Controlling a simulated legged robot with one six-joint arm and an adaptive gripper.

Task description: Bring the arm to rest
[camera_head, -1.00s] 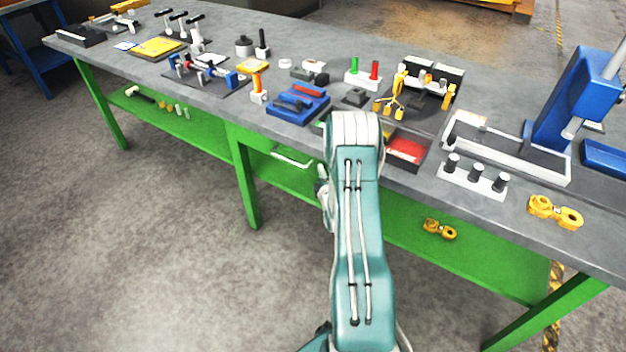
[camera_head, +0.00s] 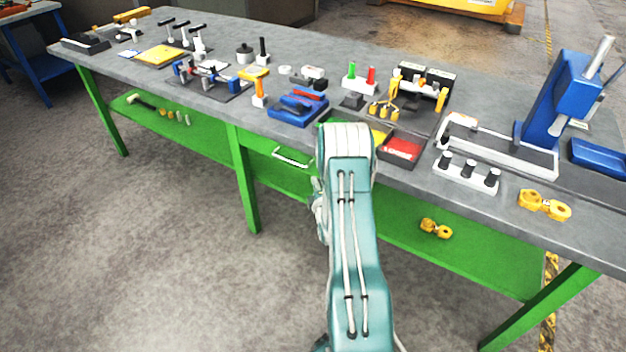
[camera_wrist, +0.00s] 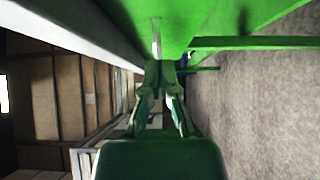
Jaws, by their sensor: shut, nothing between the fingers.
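My arm (camera_head: 350,230), teal with pale cables, is bent in front of the bench in the head view. Its pale top joint stands near the bench's front edge. My gripper (camera_wrist: 161,72) shows in the wrist view with its fingers together and nothing between them. In the head view it is mostly hidden behind the arm. The wrist view shows the bench's green underside parts close ahead of the fingers; whether they touch cannot be told.
The green-legged workbench (camera_head: 480,205) carries fixtures, a blue press (camera_head: 560,95) and a red tray (camera_head: 403,148). Yellow castings (camera_head: 545,204) lie at its right front. Its green lower shelf (camera_head: 480,262) holds another yellow casting (camera_head: 436,229). Open floor (camera_head: 130,260) lies front left.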

